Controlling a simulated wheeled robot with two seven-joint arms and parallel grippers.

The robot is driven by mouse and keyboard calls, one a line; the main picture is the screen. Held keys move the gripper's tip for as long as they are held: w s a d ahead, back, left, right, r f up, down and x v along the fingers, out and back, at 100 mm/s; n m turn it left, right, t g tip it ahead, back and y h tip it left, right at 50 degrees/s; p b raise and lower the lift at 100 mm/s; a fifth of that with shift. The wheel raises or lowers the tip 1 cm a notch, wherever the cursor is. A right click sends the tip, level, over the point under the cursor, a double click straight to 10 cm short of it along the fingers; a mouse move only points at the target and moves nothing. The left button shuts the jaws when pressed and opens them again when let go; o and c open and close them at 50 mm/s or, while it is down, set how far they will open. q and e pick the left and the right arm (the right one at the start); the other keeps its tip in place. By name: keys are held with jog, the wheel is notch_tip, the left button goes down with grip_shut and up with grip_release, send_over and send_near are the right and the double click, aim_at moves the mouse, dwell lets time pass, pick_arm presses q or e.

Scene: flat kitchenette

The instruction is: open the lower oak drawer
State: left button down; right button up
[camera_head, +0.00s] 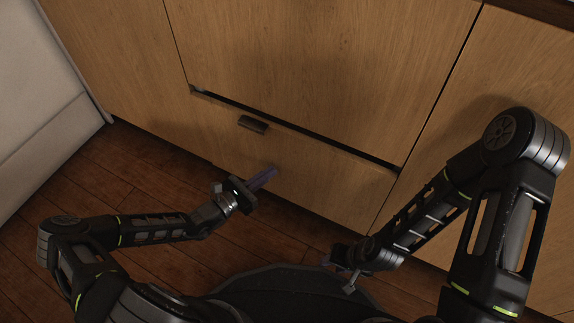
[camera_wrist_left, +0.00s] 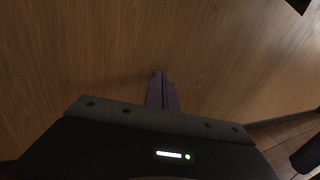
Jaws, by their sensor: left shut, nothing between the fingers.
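The lower oak drawer (camera_head: 315,174) is in the head view, with a dark gap along its top edge, wider than a plain seam. I cannot tell how far its front stands out. Its small dark handle (camera_head: 253,123) is on the upper left part of the front. My left gripper (camera_head: 273,172) has its purple fingers together and empty, below and right of the handle and apart from it. In the left wrist view the shut fingers (camera_wrist_left: 162,90) point at plain oak. My right gripper (camera_head: 338,268) is low, near the floor; its fingers are not clear.
A large oak front (camera_head: 310,50) is above the drawer, and another oak panel (camera_head: 510,110) is to the right. A pale unit (camera_head: 40,110) stands at the far left. My base fills the bottom middle.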

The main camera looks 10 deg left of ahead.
pick_arm(q)
jog(key=s+a+p, duration=0.3)
jog(key=s+a, duration=0.1)
jog(key=s, duration=0.7)
jog(key=shift+s+a+p, duration=0.35)
jog(key=shift+s, duration=0.05)
dwell(0.7)
